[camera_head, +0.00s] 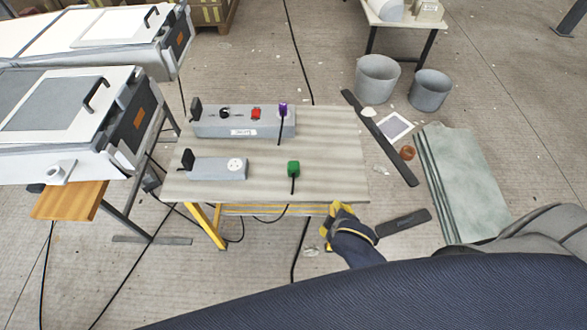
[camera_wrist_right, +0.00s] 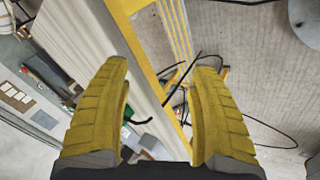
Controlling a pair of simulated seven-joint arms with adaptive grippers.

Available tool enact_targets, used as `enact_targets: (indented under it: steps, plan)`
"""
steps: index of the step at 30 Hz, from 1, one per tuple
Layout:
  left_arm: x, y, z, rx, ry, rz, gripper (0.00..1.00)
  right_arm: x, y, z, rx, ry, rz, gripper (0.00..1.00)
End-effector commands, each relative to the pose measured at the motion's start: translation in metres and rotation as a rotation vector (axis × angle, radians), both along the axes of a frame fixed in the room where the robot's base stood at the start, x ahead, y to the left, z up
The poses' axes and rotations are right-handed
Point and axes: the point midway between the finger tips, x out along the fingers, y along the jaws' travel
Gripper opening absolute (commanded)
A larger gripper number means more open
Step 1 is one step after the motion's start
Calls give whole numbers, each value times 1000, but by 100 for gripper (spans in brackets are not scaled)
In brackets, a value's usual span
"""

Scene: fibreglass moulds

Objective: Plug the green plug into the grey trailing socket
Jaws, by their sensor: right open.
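The green plug (camera_head: 293,168) stands on the table, right of the sockets, with its black cord running to the front edge. A bit of green, probably this plug, shows partly hidden beside the left finger in the right wrist view (camera_wrist_right: 134,116). The grey trailing socket (camera_head: 205,168) lies to its left. It has a round white outlet (camera_head: 235,165) that looks empty and a black plug (camera_head: 187,158) at its left end. My right gripper (camera_head: 340,209), with yellow fingers, is at the table's front right corner. Its fingers (camera_wrist_right: 162,70) are open and empty. My left gripper is out of view.
A second grey socket strip (camera_head: 240,122) stands behind, with a purple plug (camera_head: 283,108) and a red part (camera_head: 256,113). The table (camera_head: 325,150) is bare to the right of the green plug. Cords hang below its front edge.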

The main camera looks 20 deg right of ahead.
Motion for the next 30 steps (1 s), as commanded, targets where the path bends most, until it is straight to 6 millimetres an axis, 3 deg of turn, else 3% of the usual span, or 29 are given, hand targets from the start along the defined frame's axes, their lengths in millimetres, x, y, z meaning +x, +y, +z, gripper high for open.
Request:
enact_targets:
  steps: [1,3,12,21,30]
  plan:
    - [0,0,0,0,0,0,0,16,13,21,0,-26,58,62]
    - [-1,0,0,0,1,0,0,30,30,37,3,-36,136,62]
    - [-1,0,0,0,1,0,0,77,107,81,-11,-60,501,62]
    - [0,0,0,0,0,0,0,106,165,103,-78,-45,867,62]
    - [0,0,0,0,0,0,0,126,194,114,-186,9,1196,62]
